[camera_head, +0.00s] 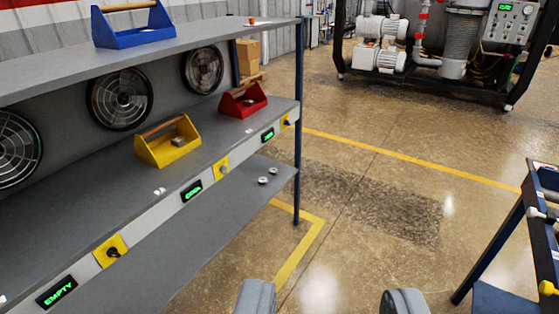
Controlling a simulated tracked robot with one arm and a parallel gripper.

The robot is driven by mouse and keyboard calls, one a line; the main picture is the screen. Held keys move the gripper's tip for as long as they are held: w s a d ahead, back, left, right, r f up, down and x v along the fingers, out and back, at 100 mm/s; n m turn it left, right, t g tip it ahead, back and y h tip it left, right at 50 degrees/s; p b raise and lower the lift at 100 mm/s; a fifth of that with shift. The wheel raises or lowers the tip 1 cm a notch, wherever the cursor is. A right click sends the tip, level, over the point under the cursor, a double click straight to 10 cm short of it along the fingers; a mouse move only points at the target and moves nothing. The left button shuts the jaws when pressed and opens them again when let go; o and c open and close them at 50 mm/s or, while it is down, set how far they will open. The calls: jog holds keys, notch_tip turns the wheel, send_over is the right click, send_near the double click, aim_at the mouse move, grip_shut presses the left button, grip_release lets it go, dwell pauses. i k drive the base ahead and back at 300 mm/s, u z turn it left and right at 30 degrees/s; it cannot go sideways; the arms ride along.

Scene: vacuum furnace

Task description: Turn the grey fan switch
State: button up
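The grey switch (223,169) is a small grey knob on a yellow plate, on the light front rail of the shelf unit, left of the picture's middle.
Three round fans (119,98) sit behind the shelf. A yellow toolbox (168,141) and a red toolbox (243,99) stand on the middle shelf; a blue one (133,24) is on top. A blue-framed cart (520,230) stands at right. The floor (390,200) between is clear.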

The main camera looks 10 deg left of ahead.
aim_at(224, 169)
jog(key=z, duration=0.4)
jog(key=i, duration=1.3)
jog(key=u, duration=0.85)
jog(key=i, duration=0.65)
jog(key=u, duration=0.45)
